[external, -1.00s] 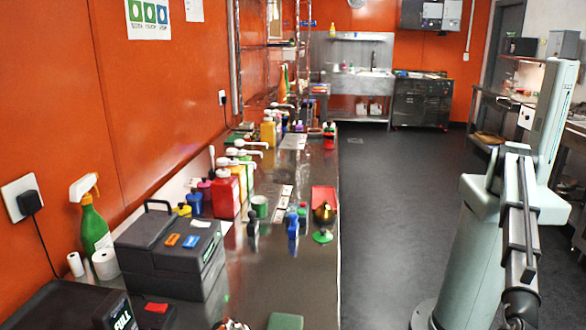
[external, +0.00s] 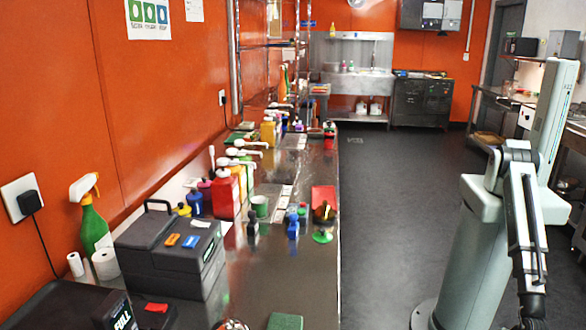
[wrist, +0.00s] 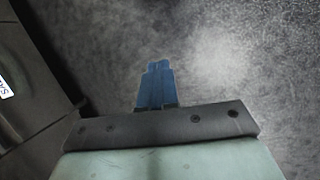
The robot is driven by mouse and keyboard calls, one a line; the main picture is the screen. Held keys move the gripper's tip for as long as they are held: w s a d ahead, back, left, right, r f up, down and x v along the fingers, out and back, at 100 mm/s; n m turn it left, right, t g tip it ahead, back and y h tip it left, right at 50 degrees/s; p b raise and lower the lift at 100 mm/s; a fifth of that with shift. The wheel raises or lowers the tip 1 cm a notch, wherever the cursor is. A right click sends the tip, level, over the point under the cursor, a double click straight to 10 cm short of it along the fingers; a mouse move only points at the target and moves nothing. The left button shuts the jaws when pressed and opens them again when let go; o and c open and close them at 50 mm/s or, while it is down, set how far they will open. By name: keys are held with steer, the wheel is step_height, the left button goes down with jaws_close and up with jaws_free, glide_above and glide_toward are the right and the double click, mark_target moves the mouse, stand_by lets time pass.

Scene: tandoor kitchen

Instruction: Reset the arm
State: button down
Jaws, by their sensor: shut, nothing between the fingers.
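My gripper (wrist: 158,68) shows in the wrist view as blue fingers shut together with nothing between them. Behind the fingers lies only dark grey floor. In the external view my arm is folded beside its pale column at the right, hanging down over the floor. The gripper itself is not clearly visible there, as the arm's lower end runs out near the bottom edge. The arm is apart from the long counter (external: 318,265) on the left.
The counter holds a black box (external: 170,255), a green spray bottle (external: 93,228), a red sauce bottle (external: 226,195) and a green-based item (external: 322,237) near its edge. The floor (external: 400,190) between counter and arm is clear. A dark edge (wrist: 35,85) shows left in the wrist view.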

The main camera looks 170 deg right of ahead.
steer(key=s+a+n+g, duration=0.1)
steer(key=s+a, duration=0.3)
steer(key=s, duration=0.5)
steer(key=s+a+f+n+g+y, duration=0.1)
steer(key=s+a, duration=0.3)
steer(key=s, duration=0.5)
steer(key=shift+f+n, duration=0.15)
steer(key=shift+n, duration=0.75)
